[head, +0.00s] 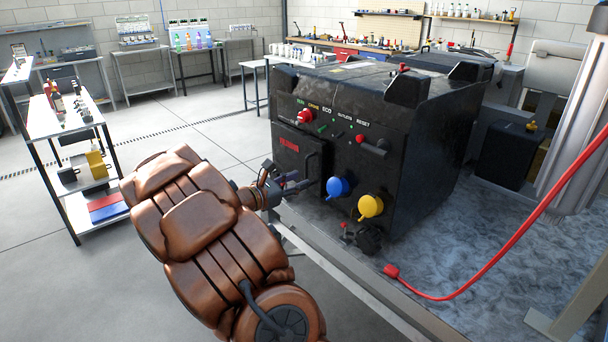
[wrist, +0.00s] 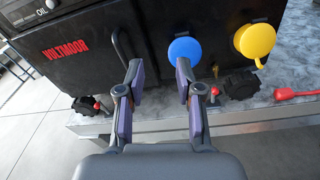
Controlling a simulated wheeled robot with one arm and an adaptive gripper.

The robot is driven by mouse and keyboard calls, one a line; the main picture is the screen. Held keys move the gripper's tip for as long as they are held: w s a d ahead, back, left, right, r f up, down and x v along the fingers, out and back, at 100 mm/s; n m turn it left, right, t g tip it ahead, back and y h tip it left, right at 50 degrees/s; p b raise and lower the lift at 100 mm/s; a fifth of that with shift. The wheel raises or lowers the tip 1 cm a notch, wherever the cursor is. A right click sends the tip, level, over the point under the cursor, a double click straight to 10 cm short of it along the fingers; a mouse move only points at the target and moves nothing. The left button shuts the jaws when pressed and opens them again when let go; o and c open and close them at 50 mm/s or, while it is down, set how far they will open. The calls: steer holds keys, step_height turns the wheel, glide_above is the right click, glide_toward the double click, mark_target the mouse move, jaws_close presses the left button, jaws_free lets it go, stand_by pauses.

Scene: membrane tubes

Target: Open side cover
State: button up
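The side cover (head: 288,160) is a dark panel with a red label on the front of a black machine (head: 345,120). It looks shut. In the wrist view the cover (wrist: 85,65) reads VOLTMOOR, and its thin dark handle (wrist: 120,48) stands at its right side. My gripper (head: 297,183) is in front of the cover's lower part in the head view. In the wrist view my gripper (wrist: 160,78) is open and empty, its two purple-padded fingers apart. The left fingertip appears just below the handle; I cannot tell whether they touch.
A blue round cap (head: 339,187) and a yellow one (head: 370,206) are right of the cover. Black knobs (head: 368,238) sit low at the front. A red cable (head: 480,285) lies on the bench (head: 450,265) at right. A white shelf (head: 75,205) stands left; floor between is clear.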

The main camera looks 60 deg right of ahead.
steer(key=w+d+f+n+t+h+p, duration=0.1)
steer(key=w+d+f+n+t, duration=0.1)
steer(key=d, duration=0.9)
steer(key=shift+w+f+n, duration=0.6)
steer(key=shift+w+n, duration=0.4)
steer(key=shift+w, duration=0.25)
jaws_close()
